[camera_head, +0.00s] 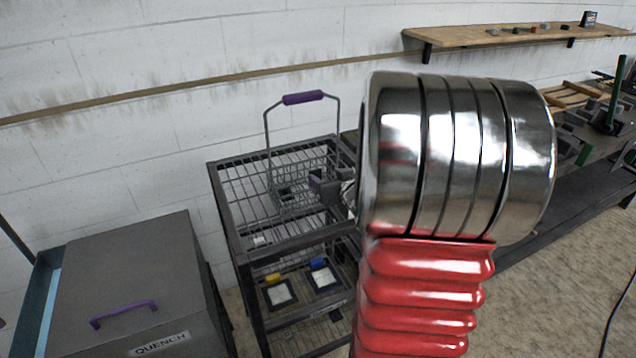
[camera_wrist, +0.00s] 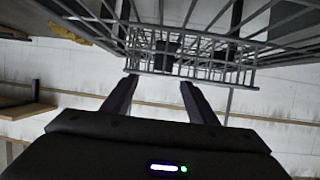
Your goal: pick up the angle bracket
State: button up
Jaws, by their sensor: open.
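A wire basket (camera_head: 272,182) with a purple-gripped handle (camera_head: 303,98) stands on the top of a dark rack. A small dark piece (camera_head: 287,191) shows inside it; it may be the angle bracket, but its shape is too small to tell. The wrist view also shows a dark piece (camera_wrist: 168,48) behind the basket's wires (camera_wrist: 215,72), ahead of the fingers. My gripper (camera_head: 318,181) is at the basket's right side in the head view. In the wrist view my gripper (camera_wrist: 157,82) has its fingers apart, with nothing between them.
The dark mesh rack (camera_head: 228,200) has a lower shelf with two framed cards (camera_head: 322,278). A grey quench box (camera_head: 130,275) stands at left. A wooden wall shelf (camera_head: 480,38) holds small items. A cluttered bench (camera_head: 590,150) is at right. My arm hides the middle.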

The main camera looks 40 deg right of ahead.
aim_at(316, 172)
jog(key=shift+w+d+f, duration=0.1)
jog(key=shift+w+f, duration=0.05)
jog(key=shift+w, duration=0.2)
jog(key=shift+a+x, duration=0.15)
jog(key=shift+x, duration=1.15)
jog(key=shift+a+x, duration=0.15)
jog(key=shift+x, duration=1.15)
jog(key=shift+w, duration=0.1)
jog(key=c, duration=1.3)
